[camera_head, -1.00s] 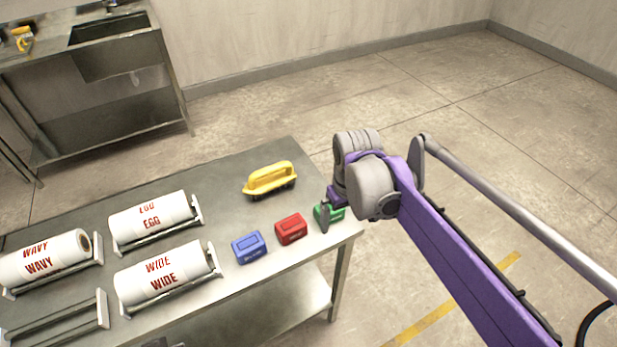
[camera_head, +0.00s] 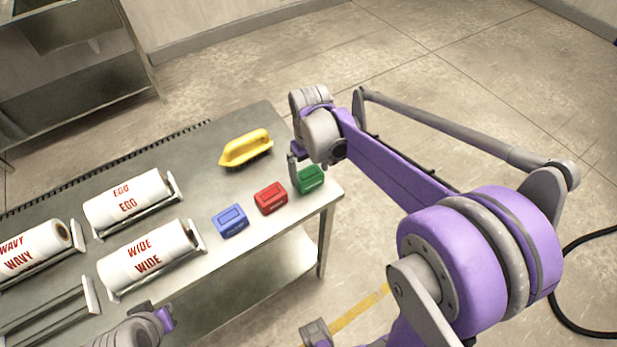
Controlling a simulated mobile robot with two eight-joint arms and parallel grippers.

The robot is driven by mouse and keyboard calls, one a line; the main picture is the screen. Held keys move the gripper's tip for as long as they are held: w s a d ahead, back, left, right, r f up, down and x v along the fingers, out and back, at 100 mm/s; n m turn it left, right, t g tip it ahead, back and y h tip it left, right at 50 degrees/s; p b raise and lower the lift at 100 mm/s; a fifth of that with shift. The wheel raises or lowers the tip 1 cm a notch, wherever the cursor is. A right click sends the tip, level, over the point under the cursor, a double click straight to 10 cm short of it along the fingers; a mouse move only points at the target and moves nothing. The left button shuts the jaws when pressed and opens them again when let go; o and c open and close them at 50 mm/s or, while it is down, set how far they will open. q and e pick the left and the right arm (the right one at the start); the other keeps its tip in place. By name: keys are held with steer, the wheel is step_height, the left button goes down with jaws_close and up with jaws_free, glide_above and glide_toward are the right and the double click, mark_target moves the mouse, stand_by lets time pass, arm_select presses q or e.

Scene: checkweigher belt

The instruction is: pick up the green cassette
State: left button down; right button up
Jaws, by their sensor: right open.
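The green cassette (camera_head: 312,181) rests on the steel table near its right front corner, to the right of the red cassette (camera_head: 271,198) and the blue cassette (camera_head: 230,221). My right gripper (camera_head: 296,170) is at the left back side of the green cassette, pointing down. Its jaws are open; one grey finger shows beside the cassette's left end, and the other is hidden. I cannot tell whether the finger touches the cassette. A grey and purple part of my left arm shows at the bottom left edge; its fingers are out of view.
A yellow-handled brush (camera_head: 246,149) lies behind the cassettes. White rolls marked EGO (camera_head: 128,200), WIDE (camera_head: 146,257) and WAVY (camera_head: 30,246) sit in holders on the left, with an empty holder (camera_head: 45,315) in front.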

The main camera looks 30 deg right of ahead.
steer(key=shift+f, duration=1.4)
steer(key=c, duration=1.1)
steer(key=shift+r, duration=0.15)
